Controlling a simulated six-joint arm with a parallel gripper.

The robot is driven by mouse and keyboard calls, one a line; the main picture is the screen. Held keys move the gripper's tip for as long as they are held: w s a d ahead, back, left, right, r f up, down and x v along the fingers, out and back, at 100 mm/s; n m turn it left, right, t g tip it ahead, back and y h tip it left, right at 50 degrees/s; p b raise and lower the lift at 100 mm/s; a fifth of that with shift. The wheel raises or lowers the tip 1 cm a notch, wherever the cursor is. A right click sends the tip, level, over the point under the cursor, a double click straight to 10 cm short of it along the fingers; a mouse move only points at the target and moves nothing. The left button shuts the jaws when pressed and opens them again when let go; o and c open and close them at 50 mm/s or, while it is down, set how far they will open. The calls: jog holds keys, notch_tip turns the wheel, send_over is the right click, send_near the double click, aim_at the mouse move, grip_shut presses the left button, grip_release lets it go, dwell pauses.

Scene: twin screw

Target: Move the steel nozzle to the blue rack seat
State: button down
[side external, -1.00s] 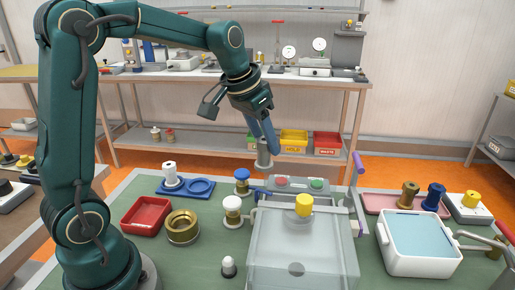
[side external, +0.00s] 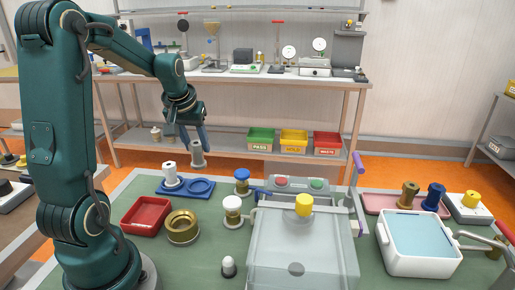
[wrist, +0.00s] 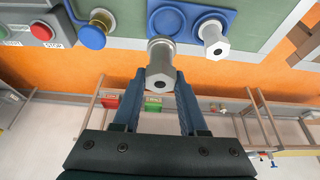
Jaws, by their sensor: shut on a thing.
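My gripper (side external: 195,142) is shut on the steel nozzle (side external: 197,157), a grey metal piece that hangs upright below the fingers. In the side view it is held in the air, above and behind the blue rack (side external: 187,194). The rack has a white-and-grey nozzle (side external: 170,174) standing at its left seat and an empty round seat (side external: 200,186) at its right. In the wrist view the nozzle (wrist: 161,68) sits between my fingertips, its hexagonal end facing the camera. The blue rack's ring seat (wrist: 168,22) shows just beyond it, partly hidden by the nozzle.
A red tray (side external: 146,216) and a brass ring (side external: 182,228) lie in front of the rack. A blue knob (side external: 242,181) and a white-topped knob (side external: 232,211) stand to its right. A clear box (side external: 300,245) with a yellow knob fills the front middle.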

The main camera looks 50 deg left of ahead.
aim_at(196, 165)
jog(key=shift+s+a+f, duration=0.25)
jog(key=shift+s+a, duration=0.05)
jog(key=shift+a, duration=0.05)
jog(key=shift+f, duration=2.15)
jog(key=shift+f, duration=0.95)
grip_release()
dwell(0.4)
jog(key=shift+r, duration=0.1)
jog(key=shift+r, duration=3.4)
jog(key=shift+d, duration=0.1)
